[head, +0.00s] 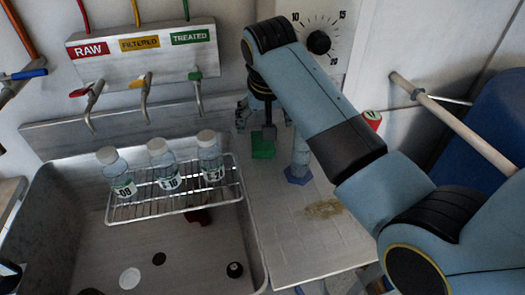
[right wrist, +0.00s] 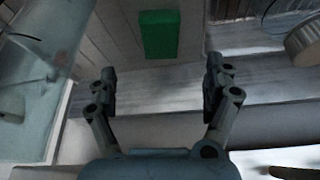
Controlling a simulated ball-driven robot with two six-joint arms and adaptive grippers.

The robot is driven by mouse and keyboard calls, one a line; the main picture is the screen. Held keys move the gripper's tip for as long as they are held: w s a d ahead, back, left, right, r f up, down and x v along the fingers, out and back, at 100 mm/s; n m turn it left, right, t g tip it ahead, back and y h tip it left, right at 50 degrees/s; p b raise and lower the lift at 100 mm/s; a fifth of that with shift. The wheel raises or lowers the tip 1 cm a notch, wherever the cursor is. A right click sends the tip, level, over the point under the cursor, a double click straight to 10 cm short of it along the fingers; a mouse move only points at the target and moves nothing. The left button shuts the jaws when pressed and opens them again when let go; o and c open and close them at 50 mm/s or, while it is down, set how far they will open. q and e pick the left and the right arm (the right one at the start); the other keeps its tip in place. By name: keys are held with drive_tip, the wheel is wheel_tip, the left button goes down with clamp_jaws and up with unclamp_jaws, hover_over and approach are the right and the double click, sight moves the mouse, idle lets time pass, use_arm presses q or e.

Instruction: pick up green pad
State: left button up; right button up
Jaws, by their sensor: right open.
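The green pad (head: 263,148) lies on the light counter to the right of the sink. It also shows as a green rectangle at the top middle of the right wrist view (right wrist: 159,35). My right gripper (head: 264,115) is above and behind the pad in the head view, partly hidden by its own arm. In the right wrist view my right gripper (right wrist: 160,72) is open and empty, its fingers spread wide. The pad lies beyond the fingertips, roughly centred between them, not between the jaws. My left gripper is not in view.
A clear cylinder on a blue hexagonal base (head: 298,174) stands close right of the pad. Three labelled bottles stand on a wire rack (head: 150,208) over the sink (head: 90,240). A dial panel (head: 335,15) is behind. The counter's front (head: 305,240) is mostly clear, with a brown stain.

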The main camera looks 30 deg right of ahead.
sight(263, 144)
drive_tip(key=x, duration=1)
drive_tip(key=shift+w, duration=0.1)
drive_tip(key=c, duration=0.9)
